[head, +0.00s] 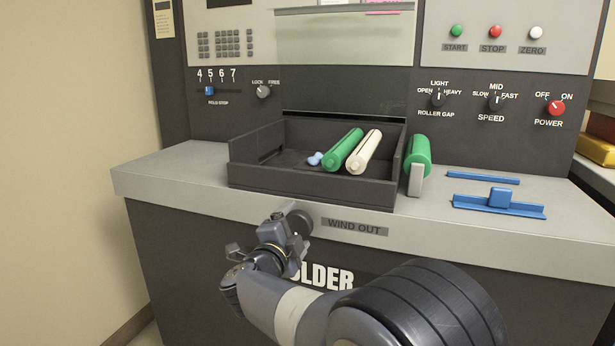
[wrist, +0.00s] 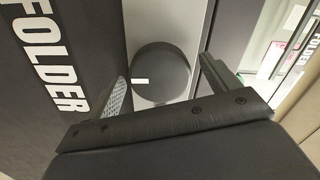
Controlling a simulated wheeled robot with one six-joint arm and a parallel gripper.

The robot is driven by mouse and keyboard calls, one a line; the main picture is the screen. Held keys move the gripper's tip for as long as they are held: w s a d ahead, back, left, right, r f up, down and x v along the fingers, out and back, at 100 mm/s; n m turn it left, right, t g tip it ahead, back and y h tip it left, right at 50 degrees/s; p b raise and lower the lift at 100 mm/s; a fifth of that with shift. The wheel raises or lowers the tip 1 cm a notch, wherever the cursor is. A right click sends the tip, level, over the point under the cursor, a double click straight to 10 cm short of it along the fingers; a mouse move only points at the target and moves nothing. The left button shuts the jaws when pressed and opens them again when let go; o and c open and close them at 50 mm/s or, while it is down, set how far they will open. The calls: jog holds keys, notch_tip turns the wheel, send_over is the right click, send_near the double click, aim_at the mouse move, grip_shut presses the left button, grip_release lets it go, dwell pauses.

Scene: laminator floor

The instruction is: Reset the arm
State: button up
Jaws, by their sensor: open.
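My gripper (head: 268,234) is in front of the machine's front edge, at the lower middle of the head view. In the wrist view my gripper (wrist: 165,82) has its two fingers spread apart with nothing held. A round dark knob (wrist: 162,70) shows beyond and between the fingers, apart from them as far as I can see. The same knob (head: 299,222) shows in the head view beside the WIND OUT label (head: 355,227).
A dark tray (head: 310,185) on the grey counter (head: 175,170) holds a green roller (head: 342,150), a cream roller (head: 364,152) and a small blue piece (head: 314,159). Another green roller (head: 418,155) stands right of it. Blue rails (head: 498,205) lie farther right. The counter's left end is clear.

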jog(key=shift+n+p, duration=0.5)
jog(key=shift+n, duration=0.7)
jog(key=shift+f, duration=0.1)
